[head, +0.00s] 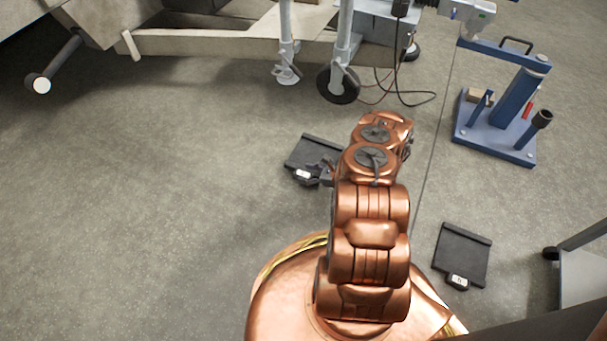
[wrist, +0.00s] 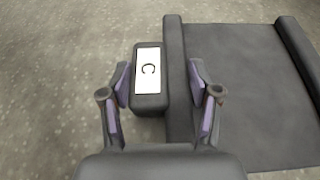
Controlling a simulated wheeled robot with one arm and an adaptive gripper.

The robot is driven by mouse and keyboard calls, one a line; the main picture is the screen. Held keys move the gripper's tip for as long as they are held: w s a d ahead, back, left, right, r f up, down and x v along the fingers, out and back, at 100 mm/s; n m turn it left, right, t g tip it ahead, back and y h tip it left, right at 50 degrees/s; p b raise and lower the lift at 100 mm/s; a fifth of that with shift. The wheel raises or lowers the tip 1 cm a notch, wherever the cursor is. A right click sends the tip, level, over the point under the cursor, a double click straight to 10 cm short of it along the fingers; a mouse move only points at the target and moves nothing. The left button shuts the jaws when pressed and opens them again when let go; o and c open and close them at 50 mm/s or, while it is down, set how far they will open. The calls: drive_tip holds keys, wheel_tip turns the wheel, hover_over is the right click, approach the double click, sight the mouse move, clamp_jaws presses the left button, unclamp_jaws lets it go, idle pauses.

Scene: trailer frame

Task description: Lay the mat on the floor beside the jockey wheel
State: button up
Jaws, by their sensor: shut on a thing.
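The jockey wheel (head: 338,86) is a black wheel under a pale post of the trailer frame, at the top middle of the head view. A dark mat (head: 316,151) with raised edges lies flat below it and a little left, apart from it. In the wrist view the mat (wrist: 245,95) has a block-shaped tab (wrist: 148,104) labelled C. My gripper (head: 322,175) is shut on this tab, with a finger on each side in the wrist view (wrist: 160,105). I cannot tell whether the mat touches the floor.
A second dark mat (head: 462,254) with a labelled tab lies on the floor at right. A blue stand (head: 495,130) stands at upper right. Cables (head: 410,103) lie right of the wheel. A pale footed leg (head: 286,60) stands left of it. Floor at left is clear.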

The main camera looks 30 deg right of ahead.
sight(304, 167)
drive_tip(key=shift+w+d+f+b, duration=0.15)
drive_tip(key=shift+w+d+b, duration=0.1)
drive_tip(key=shift+w, duration=0.7)
drive_tip(key=shift+w+d+f+b, duration=0.15)
drive_tip(key=shift+w+b, duration=0.1)
drive_tip(key=shift+w, duration=0.65)
drive_tip(key=shift+w+f+b, duration=0.15)
drive_tip(key=shift+f+b, duration=0.8)
drive_tip(key=shift+f, duration=0.65)
drive_tip(key=shift+f, duration=0.15)
drive_tip(key=o, duration=1.6)
